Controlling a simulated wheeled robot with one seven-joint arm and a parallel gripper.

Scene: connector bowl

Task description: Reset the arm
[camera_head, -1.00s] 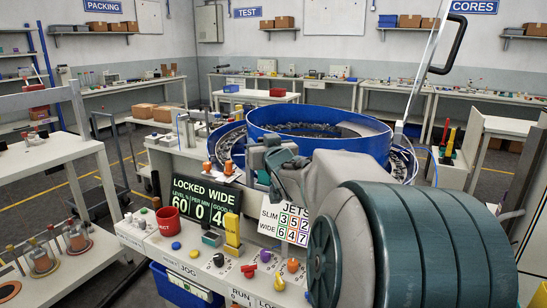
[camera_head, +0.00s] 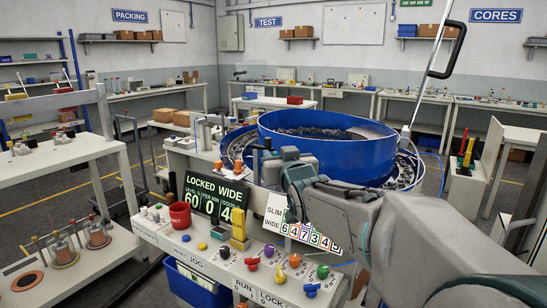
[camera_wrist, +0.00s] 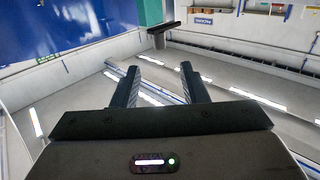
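My gripper (camera_head: 262,155) is in front of the large blue bowl (camera_head: 330,160), near its lower left side, with my grey arm reaching in from the lower right. In the wrist view my gripper (camera_wrist: 160,70) has its two dark fingers apart with nothing between them. A blue surface fills the upper left of the wrist view. My arm hides part of the bowl's front and part of the white number board (camera_head: 278,218).
A tiered cart (camera_head: 60,155) stands at the left.

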